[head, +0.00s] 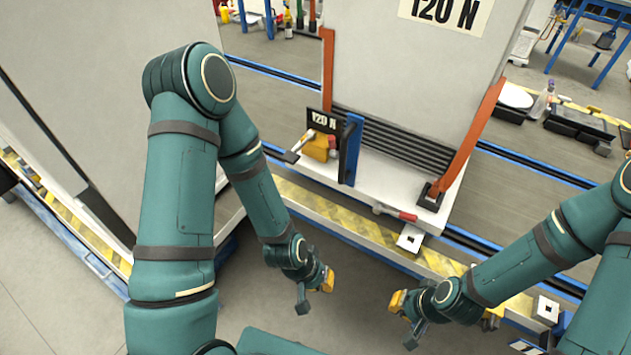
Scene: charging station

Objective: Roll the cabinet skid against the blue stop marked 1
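A tall white cabinet (400,75) marked 120 N stands on a pale skid (365,182) at the upper middle, between two orange uprights. The skid's front carries a small 120 N plate, a blue upright bar (351,150), a yellow part and a red-ended handle (398,213). My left gripper (315,289) is in front of the skid and below it in the picture, open and empty. My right gripper (404,319) is to its right, also open and empty. Both are apart from the skid. I cannot make out a blue stop marked 1.
A yellow-striped platform edge (335,213) runs in front of the skid. Blue-edged rails (540,172) cross the floor behind it. A large grey cabinet (75,100) stands at the left. White square plates (411,238) sit along the edge. The floor between my grippers is clear.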

